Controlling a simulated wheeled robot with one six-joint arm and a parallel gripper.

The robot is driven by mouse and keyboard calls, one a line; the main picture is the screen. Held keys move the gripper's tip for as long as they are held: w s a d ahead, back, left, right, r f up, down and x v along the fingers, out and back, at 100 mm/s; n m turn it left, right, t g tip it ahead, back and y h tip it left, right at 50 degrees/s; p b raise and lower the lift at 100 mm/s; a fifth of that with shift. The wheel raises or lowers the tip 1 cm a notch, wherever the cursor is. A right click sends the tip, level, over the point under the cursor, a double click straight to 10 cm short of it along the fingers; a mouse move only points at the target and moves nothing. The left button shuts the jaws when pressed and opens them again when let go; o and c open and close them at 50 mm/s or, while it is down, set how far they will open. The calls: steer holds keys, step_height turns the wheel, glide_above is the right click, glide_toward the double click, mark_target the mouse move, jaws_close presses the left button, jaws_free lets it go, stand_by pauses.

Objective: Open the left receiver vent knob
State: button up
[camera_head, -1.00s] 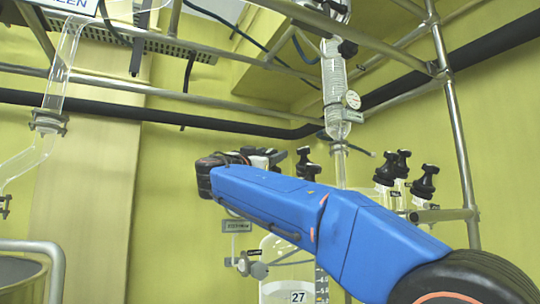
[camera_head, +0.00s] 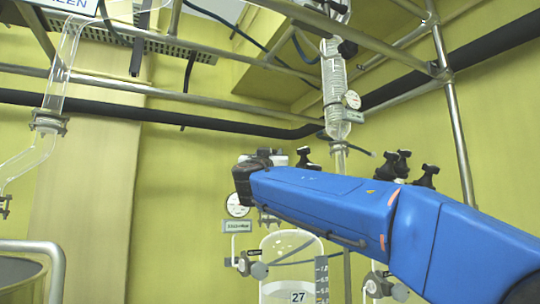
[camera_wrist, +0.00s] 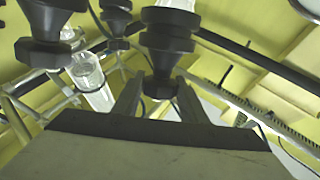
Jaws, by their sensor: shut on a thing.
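In the wrist view, my gripper (camera_wrist: 158,98) has its two grey fingers on either side of the lower part of a black stepped knob (camera_wrist: 168,45), shut on it. In the head view my blue arm reaches left in front of the glassware, and its fingertips are hidden. One black knob (camera_head: 305,157) shows just above the arm, behind its far end. I cannot tell from the head view which knob is held. A glass receiver vessel (camera_head: 290,245) marked 27 stands below the arm.
Other black knobs (camera_head: 395,163) stand to the right, partly behind my arm; two more crowd the left of the wrist view (camera_wrist: 45,38). A round gauge (camera_head: 237,205) and small valves (camera_head: 250,268) sit left of the vessel. Metal frame pipes (camera_head: 450,100) surround the area.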

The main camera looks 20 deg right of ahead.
steer(key=n+t+y, duration=0.1)
steer(key=n+y, duration=0.2)
steer(key=y, duration=0.1)
steer(key=n+y, duration=0.3)
steer(key=y, duration=0.1)
steer(key=shift+d+r+t, duration=0.1)
steer(key=shift+t, duration=0.3)
steer(key=shift+n+y, duration=0.3)
steer(key=shift+y, duration=0.1)
steer(key=o, duration=0.9)
steer(key=shift+a, duration=0.2)
